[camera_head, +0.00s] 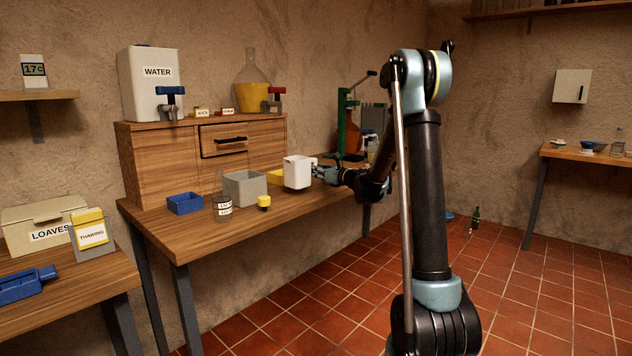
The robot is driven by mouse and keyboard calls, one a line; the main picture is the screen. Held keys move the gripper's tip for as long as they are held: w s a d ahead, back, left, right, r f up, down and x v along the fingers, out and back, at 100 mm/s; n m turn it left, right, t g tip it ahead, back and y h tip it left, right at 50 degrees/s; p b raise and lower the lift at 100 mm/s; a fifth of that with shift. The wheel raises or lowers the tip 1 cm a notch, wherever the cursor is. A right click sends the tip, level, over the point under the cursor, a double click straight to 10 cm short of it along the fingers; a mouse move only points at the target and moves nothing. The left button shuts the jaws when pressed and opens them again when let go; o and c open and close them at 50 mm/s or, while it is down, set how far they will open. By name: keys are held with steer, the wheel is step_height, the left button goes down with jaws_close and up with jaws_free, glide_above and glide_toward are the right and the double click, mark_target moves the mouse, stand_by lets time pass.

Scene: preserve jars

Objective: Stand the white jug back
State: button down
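The white jug (298,172) is upright near the right part of the wooden workbench, to the right of a grey box. My gripper (323,173) is at the jug's right side, reaching in from the right along my arm. The fingers are small and partly hidden by the jug, so I cannot tell whether they are closed on it. I cannot tell whether the jug's base touches the bench or hangs just above it.
On the workbench (190,237) stand a blue tray (185,204), a glass jar (223,203), a grey box (245,188) and a small yellow item (264,202). Behind is a wooden cabinet (160,165) with a water container (150,95). A green press (347,120) stands farther right.

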steer(key=shift+f, duration=1.55)
steer(key=shift+f, duration=0.15)
steer(key=c, duration=1.5)
jaws_free()
steer(key=shift+o, duration=0.2)
steer(key=shift+d, duration=0.1)
